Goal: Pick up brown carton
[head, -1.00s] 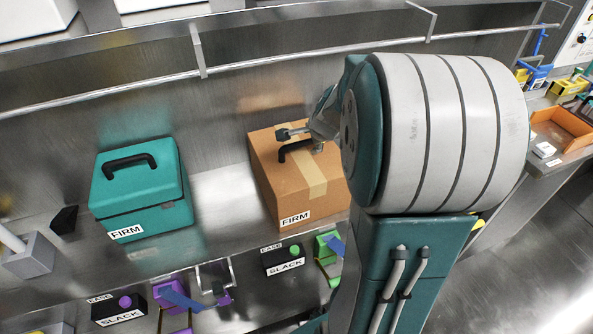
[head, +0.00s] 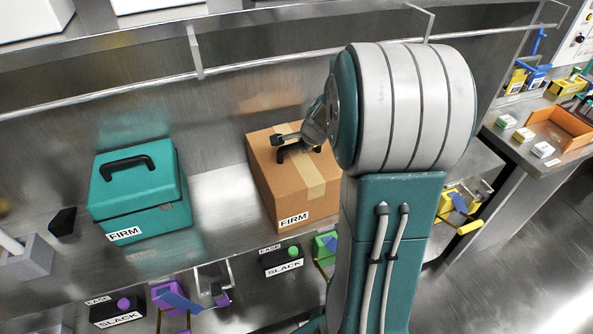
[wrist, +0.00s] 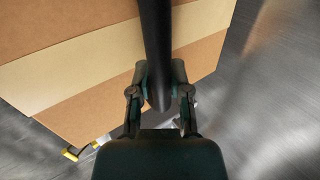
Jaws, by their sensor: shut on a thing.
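The brown carton (head: 270,187) stands upright on the metal counter, with a tan tape strip, a FIRM label and a black handle on top. My gripper (head: 296,142) is at the top of the carton, at its black handle. In the wrist view the black handle (wrist: 156,50) runs between the two fingers of my gripper (wrist: 160,80), which are closed on it. The carton's cardboard top (wrist: 70,75) fills the upper left of that view. My arm hides the carton's right side in the head view.
A teal case (head: 140,195) with a black handle and FIRM label stands left of the carton. A metal rail (head: 110,85) runs behind. Small SLACK-labelled boxes (head: 283,262) sit along the front edge. An orange tray (head: 560,130) is on the right bench.

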